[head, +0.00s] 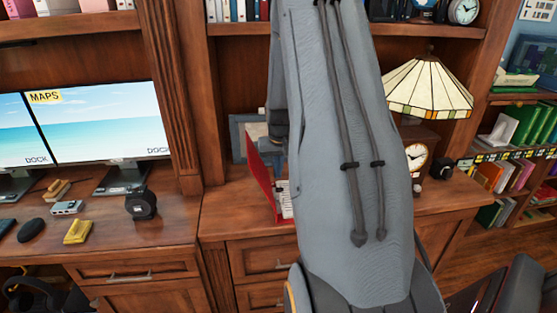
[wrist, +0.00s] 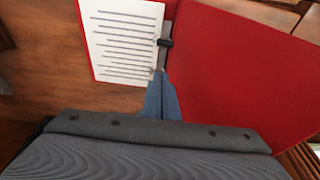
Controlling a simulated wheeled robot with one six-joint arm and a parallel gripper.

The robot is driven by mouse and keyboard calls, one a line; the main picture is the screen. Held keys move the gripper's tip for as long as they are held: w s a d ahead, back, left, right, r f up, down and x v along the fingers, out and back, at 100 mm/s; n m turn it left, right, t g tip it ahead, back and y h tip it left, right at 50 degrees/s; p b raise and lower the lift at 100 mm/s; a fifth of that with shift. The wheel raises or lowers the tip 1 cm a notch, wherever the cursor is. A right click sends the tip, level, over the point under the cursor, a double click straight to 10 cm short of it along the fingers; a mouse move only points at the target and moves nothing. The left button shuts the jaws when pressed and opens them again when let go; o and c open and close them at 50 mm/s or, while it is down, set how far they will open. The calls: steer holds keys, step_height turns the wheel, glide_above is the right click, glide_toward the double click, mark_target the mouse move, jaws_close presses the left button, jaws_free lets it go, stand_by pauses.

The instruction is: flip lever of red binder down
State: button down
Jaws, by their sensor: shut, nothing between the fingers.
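The red binder (head: 260,175) stands open on the wooden desk in the head view, partly hidden behind my arm. In the wrist view the red binder (wrist: 235,65) fills the upper right, with a white lined sheet (wrist: 123,42) at its left. A small dark part, likely the lever (wrist: 165,43), sits on the metal strip along the sheet's right edge. My gripper (wrist: 160,78) shows as blue fingers, shut and empty, just below this part at the strip's lower end. I cannot tell whether they touch it. In the head view the fingertips are not clearly visible.
A stained-glass lamp (head: 428,88) and a clock (head: 416,158) stand to the right of my arm. Two monitors (head: 100,125), a black tape measure (head: 141,203) and a yellow item (head: 77,231) are on the left desk. Shelves rise behind. Some desktop left of the binder is clear.

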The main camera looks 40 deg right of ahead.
steer(key=shift+s+a+f+p, duration=0.25)
steer(key=shift+s+a, duration=0.1)
steer(key=shift+s, duration=0.2)
steer(key=shift+s+a+f+p, duration=0.1)
steer(key=shift+s+a+p, duration=0.2)
steer(key=shift+s, duration=0.25)
steer(key=shift+s+a+f, duration=0.25)
steer(key=shift+s+f, duration=0.1)
